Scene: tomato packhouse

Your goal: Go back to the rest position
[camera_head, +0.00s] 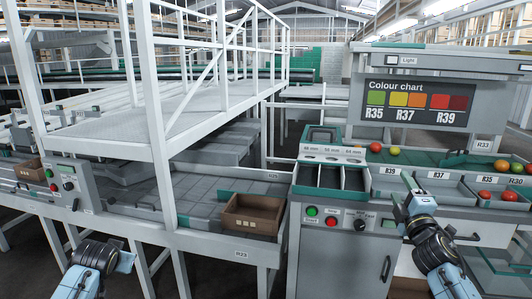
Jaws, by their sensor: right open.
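My right gripper (408,184) is open and empty. It is in front of the sorting bench, near the bin label R39, with its arm coming up from the bottom right. My left arm (95,262) shows only in part at the bottom left, in front of the grey conveyor frame, and its gripper fingers are not visible. Red, yellow and green tomatoes (393,150) lie on the green belt of the bench and in its bins, apart from my right gripper.
The bench (340,240) has a button panel and a colour chart (416,102) above. An open cardboard box (252,215) stands on the grey conveyor left of it. White railings and a raised platform (150,115) fill the left. A cabinet door with a handle is below the bench.

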